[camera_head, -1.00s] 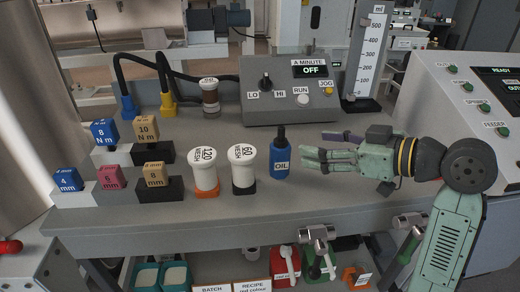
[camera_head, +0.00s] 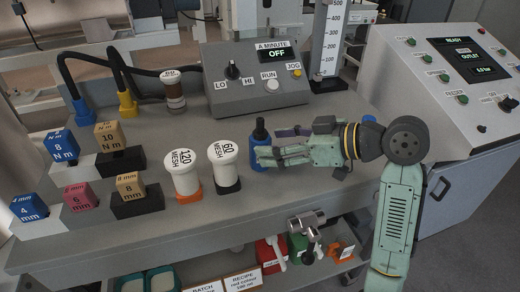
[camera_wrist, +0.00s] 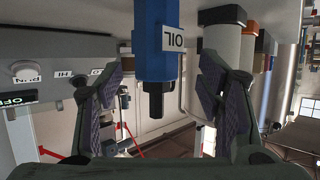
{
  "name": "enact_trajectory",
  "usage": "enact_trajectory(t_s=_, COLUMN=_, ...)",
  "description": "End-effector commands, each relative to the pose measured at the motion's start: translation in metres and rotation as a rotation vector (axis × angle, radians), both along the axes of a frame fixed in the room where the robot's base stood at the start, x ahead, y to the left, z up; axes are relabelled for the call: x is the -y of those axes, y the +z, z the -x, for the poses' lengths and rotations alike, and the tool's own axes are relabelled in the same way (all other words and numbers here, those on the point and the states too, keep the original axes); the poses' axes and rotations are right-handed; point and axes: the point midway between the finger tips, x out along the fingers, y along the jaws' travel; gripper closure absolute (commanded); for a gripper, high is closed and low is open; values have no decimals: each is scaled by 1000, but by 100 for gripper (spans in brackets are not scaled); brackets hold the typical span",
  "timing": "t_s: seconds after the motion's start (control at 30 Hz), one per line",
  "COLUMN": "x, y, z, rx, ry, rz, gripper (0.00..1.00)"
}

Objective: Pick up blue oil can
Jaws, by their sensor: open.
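The blue oil can (camera_head: 259,150) stands upright on the grey bench, just right of the 60 mesh jar. Its dark cap shows above my fingers, and its lower front is partly hidden by them. My gripper (camera_head: 268,149) is open and reaches in from the right, with its fingers at the can. In the wrist view, which is upside down, the blue can (camera_wrist: 157,50) with its white OIL label lies between the two spread dark finger pads of my gripper (camera_wrist: 158,95). A gap shows on each side of the can there.
The 60 mesh jar (camera_head: 224,165) stands close left of the can, and the 120 mesh jar (camera_head: 183,175) is beyond it. A grey control box (camera_head: 258,85) is behind. Labelled blocks stand at the left. The bench top right of the front edge is clear.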

Motion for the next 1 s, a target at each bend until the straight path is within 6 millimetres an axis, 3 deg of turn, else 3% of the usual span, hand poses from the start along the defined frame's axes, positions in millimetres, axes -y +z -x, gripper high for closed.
enact_trajectory(t_s=0.3, x=-32, y=-20, z=-20, rx=-2, ry=0, rz=0, gripper=39)
enact_trajectory(t_s=0.57, x=-35, y=-23, z=-22, rx=-1, ry=0, rz=0, gripper=39)
enact_trajectory(t_s=1.0, x=-35, y=-22, z=-22, rx=-1, ry=0, rz=0, gripper=67)
